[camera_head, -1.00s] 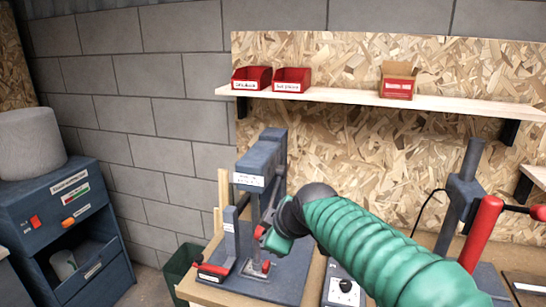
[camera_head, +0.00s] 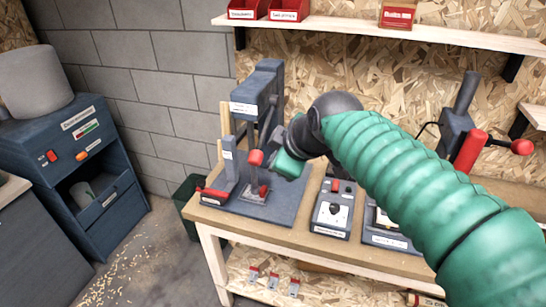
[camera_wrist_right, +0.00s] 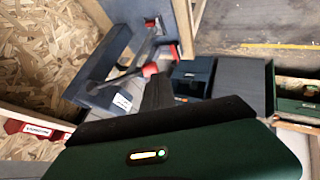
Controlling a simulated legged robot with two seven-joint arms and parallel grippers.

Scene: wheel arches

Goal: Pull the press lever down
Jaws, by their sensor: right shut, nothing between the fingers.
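The press (camera_head: 258,85) is a dark blue-grey frame on a flat base, left of centre in the head view. Its lever (camera_head: 265,135) angles downward to a red knob (camera_head: 255,158). The press also shows tilted in the right wrist view (camera_wrist_right: 98,72), with the lever's red knob (camera_wrist_right: 150,69) near my fingers. My right gripper (camera_head: 284,160) is shut and empty, just right of the knob in the head view; whether it touches the knob I cannot tell. Its dark fingers show in the wrist view (camera_wrist_right: 158,92). My left gripper is in neither view.
A control box (camera_head: 334,212) stands right of the press on the wooden bench (camera_head: 215,222). Another device with a red handle (camera_head: 470,152) stands farther right. A shelf (camera_head: 350,30) with red bins hangs above. A blue cabinet (camera_head: 75,150) stands left.

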